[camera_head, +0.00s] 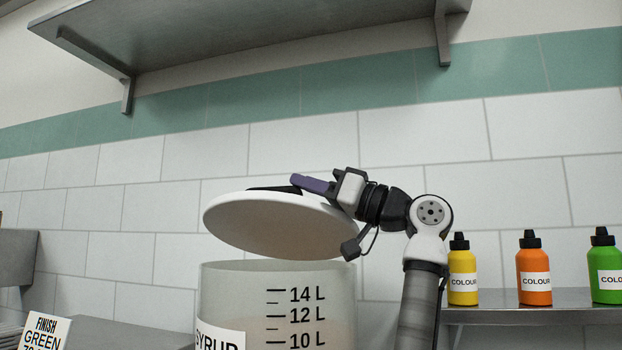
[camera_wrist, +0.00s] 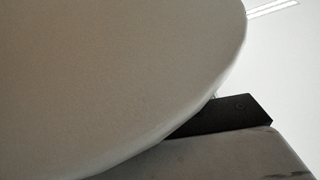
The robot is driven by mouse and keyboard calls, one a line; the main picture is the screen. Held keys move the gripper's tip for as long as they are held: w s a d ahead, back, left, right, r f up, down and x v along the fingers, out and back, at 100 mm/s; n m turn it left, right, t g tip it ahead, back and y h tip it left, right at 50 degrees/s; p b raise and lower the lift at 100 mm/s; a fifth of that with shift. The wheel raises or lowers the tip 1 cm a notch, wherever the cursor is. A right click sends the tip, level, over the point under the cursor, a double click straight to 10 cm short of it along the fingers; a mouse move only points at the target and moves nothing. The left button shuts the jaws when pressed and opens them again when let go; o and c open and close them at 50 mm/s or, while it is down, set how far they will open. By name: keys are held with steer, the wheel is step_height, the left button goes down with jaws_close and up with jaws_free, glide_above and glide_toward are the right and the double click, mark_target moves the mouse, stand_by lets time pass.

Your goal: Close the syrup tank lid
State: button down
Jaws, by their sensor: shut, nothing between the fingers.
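The syrup tank (camera_head: 240,285) is a clear, marked container with a "SYRUP" label, standing at the lower middle of the head view. Its round white lid (camera_head: 265,225) is raised and tilted above the tank mouth, with its underside showing. A gap shows between lid and rim. My gripper (camera_head: 298,181) is shut with nothing in it, and lies over the upper side of the lid near its right edge. Whether its fingers touch the lid cannot be told. The lid also fills the upper left of the wrist view (camera_wrist: 100,80), hiding most of the fingers.
Yellow (camera_head: 462,283), orange (camera_head: 535,285) and green (camera_head: 606,283) colour bottles stand on a metal shelf (camera_head: 530,303) at the right. A "FINISH GREEN" sign (camera_head: 45,331) is at the lower left. A wall shelf (camera_head: 260,40) hangs above. The space between them is clear.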

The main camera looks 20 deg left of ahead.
mark_target(283, 220)
steer(key=shift+s+f+n+g, duration=0.4)
steer(key=shift+s+f+n, duration=0.35)
steer(key=shift+f+n, duration=0.35)
steer(key=shift+d, duration=0.1)
